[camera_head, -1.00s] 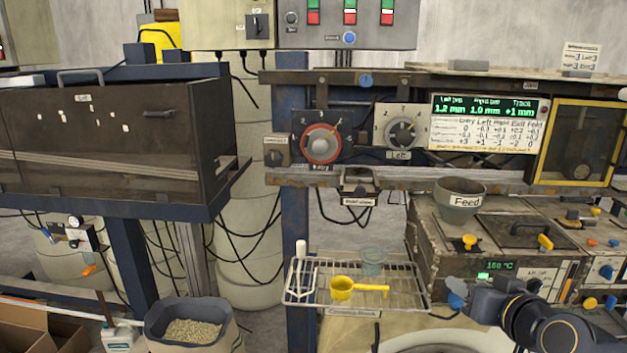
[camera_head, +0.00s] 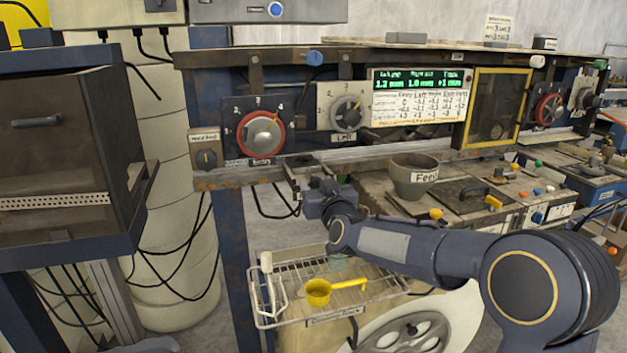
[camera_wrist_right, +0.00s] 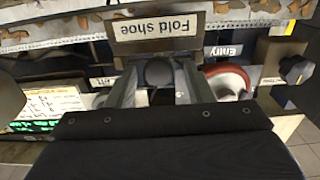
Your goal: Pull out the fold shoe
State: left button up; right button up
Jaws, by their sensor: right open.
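The fold shoe is a dark metal block with a white label, mounted under the machine's front rail. In the right wrist view its label (camera_wrist_right: 155,27) reads "Fold shoe" and lies just past the fingertips. In the head view the fold shoe (camera_head: 306,166) is partly hidden by my right gripper (camera_head: 314,193), which is right at its front. In the right wrist view my right gripper (camera_wrist_right: 158,75) is open, its two fingers apart below the label. I cannot tell whether they touch the shoe. My left gripper is not in view.
The grey Feed bowl (camera_head: 413,178) stands close to the right of my gripper. A wire rack (camera_head: 268,305) with a yellow scoop (camera_head: 319,292) is below my forearm. The red Entry dial (camera_head: 262,134) and the Left dial (camera_head: 347,112) are above on the panel.

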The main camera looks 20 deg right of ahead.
jog(key=shift+w, duration=0.95)
jog(key=shift+c, duration=0.5)
grip_shut()
